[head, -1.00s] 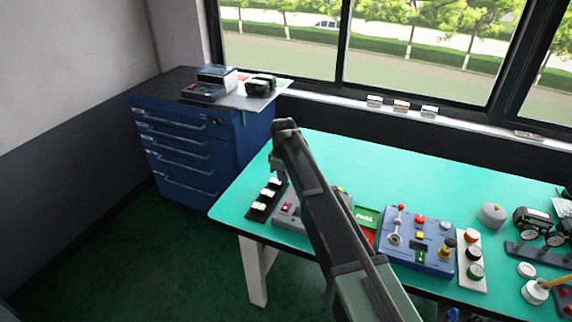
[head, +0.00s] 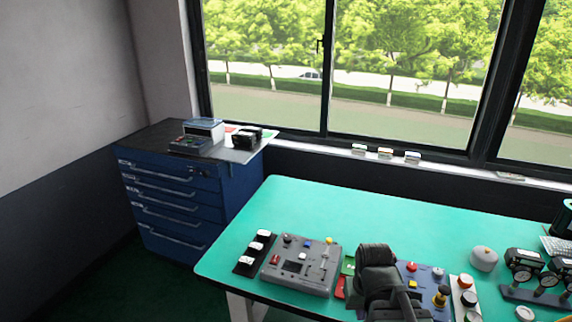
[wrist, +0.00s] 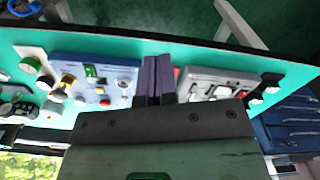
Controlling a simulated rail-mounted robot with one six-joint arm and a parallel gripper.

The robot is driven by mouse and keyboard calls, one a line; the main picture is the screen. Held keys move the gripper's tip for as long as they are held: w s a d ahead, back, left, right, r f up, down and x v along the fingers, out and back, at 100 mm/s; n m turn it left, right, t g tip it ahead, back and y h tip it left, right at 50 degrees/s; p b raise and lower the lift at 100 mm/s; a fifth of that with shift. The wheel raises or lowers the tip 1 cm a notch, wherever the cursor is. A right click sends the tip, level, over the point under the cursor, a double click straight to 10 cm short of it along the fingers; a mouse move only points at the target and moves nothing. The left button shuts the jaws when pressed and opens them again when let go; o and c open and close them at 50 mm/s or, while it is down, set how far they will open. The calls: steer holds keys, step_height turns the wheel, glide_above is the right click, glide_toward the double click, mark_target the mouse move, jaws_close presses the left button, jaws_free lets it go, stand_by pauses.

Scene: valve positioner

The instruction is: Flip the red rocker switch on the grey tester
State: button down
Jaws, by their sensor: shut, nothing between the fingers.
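In the wrist view the grey tester (wrist: 212,80) appears to the right of my gripper (wrist: 158,98). My gripper's two fingers are together and hold nothing. They point toward the table between the grey tester and the blue box, apart from the switch as far as I can tell. In the head view my dark arm hides the fingertips.
A blue control box (head: 432,277) sits right of the tester, partly behind my arm. A black strip with white switches (head: 258,247) is close on the tester's left. Gauges (head: 524,277) stand far right. The table's back middle (head: 370,213) is clear.

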steer(key=w+a+n, duration=0.6)
steer(key=w+a, duration=1)
steer(key=w, duration=0.3)
steer(key=n+t, duration=0.1)
steer(key=n, duration=0.5)
glide_above(276, 256)
steer(key=s+a, duration=0.1)
steer(key=s, duration=0.1)
steer(key=f+b, duration=0.4)
steer(key=w+f+n+b, duration=0.1)
steer(key=f+b, duration=0.4)
steer(key=d+f+n+b, duration=0.1)
steer(key=f+b, duration=0.4)
steer(key=shift+w+t+h, duration=0.3)
steer(key=shift+w, duration=0.1)
steer(key=shift+r, duration=0.15)
